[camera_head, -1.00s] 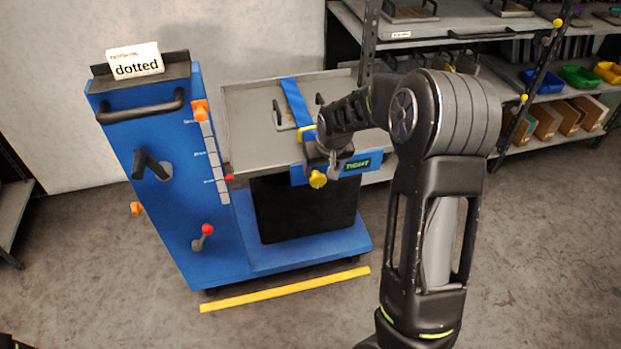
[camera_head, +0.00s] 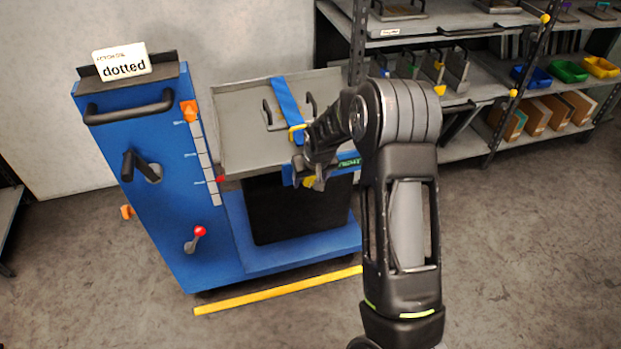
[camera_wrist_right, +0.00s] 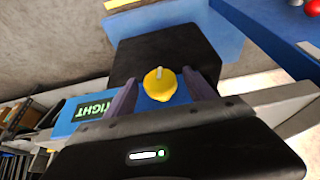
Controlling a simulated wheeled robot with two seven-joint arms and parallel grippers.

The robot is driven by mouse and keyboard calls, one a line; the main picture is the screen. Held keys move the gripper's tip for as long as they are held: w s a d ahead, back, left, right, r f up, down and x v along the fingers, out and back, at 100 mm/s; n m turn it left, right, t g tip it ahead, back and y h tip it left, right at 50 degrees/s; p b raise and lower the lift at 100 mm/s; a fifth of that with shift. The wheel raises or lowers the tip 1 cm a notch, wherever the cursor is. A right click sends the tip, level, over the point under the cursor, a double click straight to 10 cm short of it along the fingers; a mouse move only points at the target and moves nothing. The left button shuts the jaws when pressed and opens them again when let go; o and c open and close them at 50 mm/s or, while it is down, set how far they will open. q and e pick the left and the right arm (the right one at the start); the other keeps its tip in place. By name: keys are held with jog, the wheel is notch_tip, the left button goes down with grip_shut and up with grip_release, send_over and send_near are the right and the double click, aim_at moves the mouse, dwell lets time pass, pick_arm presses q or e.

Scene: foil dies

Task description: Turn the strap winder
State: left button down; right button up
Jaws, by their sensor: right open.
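The strap winder is a yellow knob (camera_wrist_right: 160,84) with a pale mark on its face. It sits on the tray's blue front panel (camera_head: 349,166), beside a green "TIGHT" label (camera_wrist_right: 92,108). My right gripper (camera_wrist_right: 161,77) is open, with one finger on each side of the knob; I cannot tell whether they touch it. In the head view the knob (camera_head: 309,182) is partly hidden by my right gripper (camera_head: 316,178). A blue strap (camera_head: 287,97) runs across the tray (camera_head: 238,132), near a yellow buckle-like part (camera_head: 297,131). My left gripper is not in view.
The blue cart (camera_head: 160,220) carries a black handle, a crank, a red-tipped lever (camera_head: 195,239) and a "dotted" sign (camera_head: 122,62). A yellow floor strip (camera_head: 275,291) lies in front. Shelves (camera_head: 465,95) stand behind on the right. The floor at right is clear.

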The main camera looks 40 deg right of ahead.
jog(key=shift+c, duration=0.4)
jog(key=c, duration=1.2)
jog(key=shift+c, duration=0.2)
jog(key=shift+a+h, duration=0.15)
jog(key=shift+h, duration=0.15)
